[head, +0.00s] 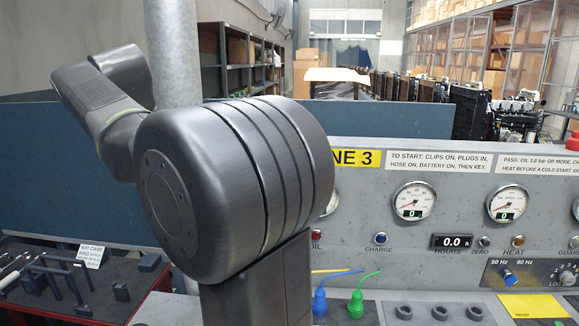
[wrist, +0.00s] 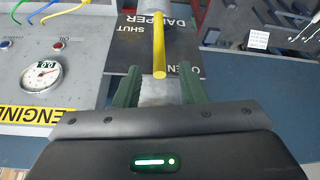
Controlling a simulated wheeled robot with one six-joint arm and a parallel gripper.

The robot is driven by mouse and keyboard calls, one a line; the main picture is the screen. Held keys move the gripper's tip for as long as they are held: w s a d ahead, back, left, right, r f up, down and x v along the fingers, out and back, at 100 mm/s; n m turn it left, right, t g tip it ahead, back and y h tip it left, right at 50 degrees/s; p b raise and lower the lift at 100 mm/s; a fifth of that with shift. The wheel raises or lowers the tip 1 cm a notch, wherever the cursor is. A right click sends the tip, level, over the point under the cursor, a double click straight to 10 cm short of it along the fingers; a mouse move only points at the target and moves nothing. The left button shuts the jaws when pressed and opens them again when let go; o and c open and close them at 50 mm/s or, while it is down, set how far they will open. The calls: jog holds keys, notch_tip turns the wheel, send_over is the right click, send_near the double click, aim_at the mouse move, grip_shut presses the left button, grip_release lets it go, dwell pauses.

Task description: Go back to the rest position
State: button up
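My gripper (wrist: 160,68) shows in the wrist view with its two green fingers spread apart. A yellow handle (wrist: 159,45) runs down the picture and ends between the fingertips, with a visible gap on both sides. It stands in front of a dark plate (wrist: 190,62) lettered DAMPER, SHUT and partly hidden OPEN. No finger touches the handle in this view; its depth relative to the fingertips is hard to tell. In the head view my arm fills the left middle, and my gripper is not seen.
A grey engine panel (head: 400,260) with gauges (head: 414,201) stands at the right. Blue (head: 320,300) and green (head: 356,303) plugs sit below it. A dark tray (head: 60,310) with tools and a card lies at lower left. A blue partition (head: 60,170) stands behind my arm.

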jog(key=x, duration=0.8)
jog(key=shift+p, duration=0.4)
jog(key=b+v, duration=0.1)
jog(key=v, duration=1.3)
jog(key=p+x, duration=0.1)
jog(key=x, duration=1.2)
jog(key=shift+w+f, duration=0.15)
jog(key=shift+f, duration=0.05)
jog(key=shift+w+d+f, duration=0.1)
jog(key=shift+w+f, duration=0.05)
jog(key=shift+f, duration=0.15)
jog(key=shift+d+y, duration=0.35)
jog(key=shift+y, duration=0.35)
jog(key=shift+d, duration=0.1)
